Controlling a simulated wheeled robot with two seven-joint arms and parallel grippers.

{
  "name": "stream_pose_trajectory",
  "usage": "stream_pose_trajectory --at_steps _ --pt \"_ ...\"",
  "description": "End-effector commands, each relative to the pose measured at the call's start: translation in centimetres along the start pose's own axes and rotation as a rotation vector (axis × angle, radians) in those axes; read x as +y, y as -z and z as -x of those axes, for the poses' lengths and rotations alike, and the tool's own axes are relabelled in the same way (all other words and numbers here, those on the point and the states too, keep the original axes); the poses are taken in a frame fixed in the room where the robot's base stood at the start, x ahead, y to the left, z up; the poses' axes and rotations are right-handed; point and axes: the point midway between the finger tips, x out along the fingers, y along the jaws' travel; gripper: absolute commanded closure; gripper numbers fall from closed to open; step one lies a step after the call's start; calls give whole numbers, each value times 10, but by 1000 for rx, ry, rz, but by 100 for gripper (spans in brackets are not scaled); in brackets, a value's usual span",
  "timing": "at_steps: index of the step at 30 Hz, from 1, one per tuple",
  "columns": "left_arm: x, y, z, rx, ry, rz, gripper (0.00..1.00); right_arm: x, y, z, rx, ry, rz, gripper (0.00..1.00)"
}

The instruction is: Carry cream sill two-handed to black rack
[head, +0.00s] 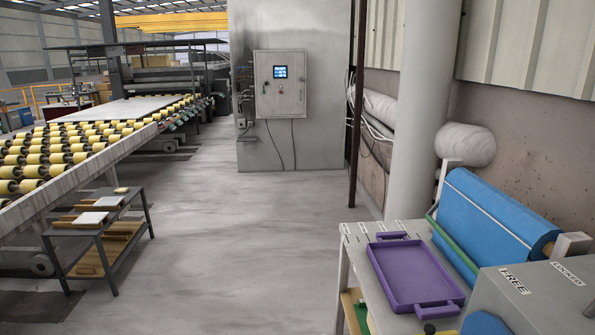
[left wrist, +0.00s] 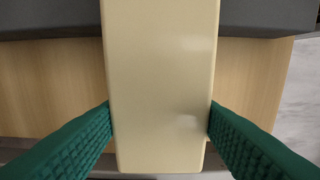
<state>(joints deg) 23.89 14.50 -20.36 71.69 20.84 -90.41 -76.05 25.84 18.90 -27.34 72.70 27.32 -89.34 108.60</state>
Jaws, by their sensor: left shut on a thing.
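The cream sill (left wrist: 163,60) fills the middle of the left wrist view as a long, smooth, pale bar with rounded edges. My left gripper (left wrist: 160,118) is shut on it, with one green ridged finger against each side. The sill's far end runs out of the picture at the top. Neither gripper shows in the head view, and my right gripper is in no view. A black-framed rack (head: 103,241) with wooden shelves stands at the left in the head view, beside the roller line. Pale pieces lie on its top.
A wooden surface (left wrist: 255,75) with dark edges lies behind the sill. A roller conveyor (head: 60,150) runs along the left. A purple tray (head: 410,272) rests on a bench at right, near a blue roll (head: 495,215). A control cabinet (head: 280,85) stands ahead. The middle floor is clear.

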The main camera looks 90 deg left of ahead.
Motion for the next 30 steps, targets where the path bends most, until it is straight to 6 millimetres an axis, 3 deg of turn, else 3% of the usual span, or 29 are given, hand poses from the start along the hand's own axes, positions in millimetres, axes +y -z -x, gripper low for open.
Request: stream_pose_trajectory --at_steps 1,2,6,11,12,16,22,26,30 --pt "2 1 -2 1 -5 1 100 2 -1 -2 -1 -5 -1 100" --pt "2 1 1 1 -5 1 41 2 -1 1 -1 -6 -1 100" --pt "1 1 1 1 -3 1 20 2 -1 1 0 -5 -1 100" --pt "1 0 0 0 -2 0 20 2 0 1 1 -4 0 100" --pt "-1 0 -3 1 4 0 20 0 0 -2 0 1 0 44" --pt "-1 0 -3 1 3 0 20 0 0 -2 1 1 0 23" --pt "0 0 -2 0 1 0 20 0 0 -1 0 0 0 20" --pt "0 0 -2 0 0 0 2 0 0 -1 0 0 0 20" --pt "0 0 -1 0 0 0 0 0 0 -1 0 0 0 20"
